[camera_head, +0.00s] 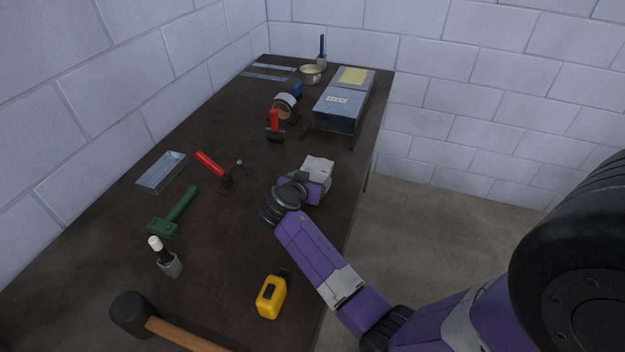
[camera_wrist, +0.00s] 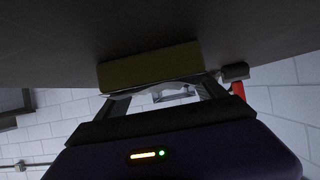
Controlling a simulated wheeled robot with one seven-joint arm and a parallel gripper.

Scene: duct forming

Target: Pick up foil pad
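The crumpled silver-white foil pad (camera_head: 319,166) is at the end of my gripper (camera_head: 309,181), near the right edge of the dark workbench. In the wrist view, a yellow-brown block with a crumpled silver edge, apparently the foil pad (camera_wrist: 150,68), lies across the fingertips. My gripper (camera_wrist: 165,92) has its two fingers wide apart. Background shows between them, and the pad covers part of the left finger. The pad seems very close to the fingers; whether they touch it is unclear. My wrist hides part of the pad in the head view.
A sheet-metal duct (camera_head: 340,107) stands farther back. Bench around the pad is mostly clear.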

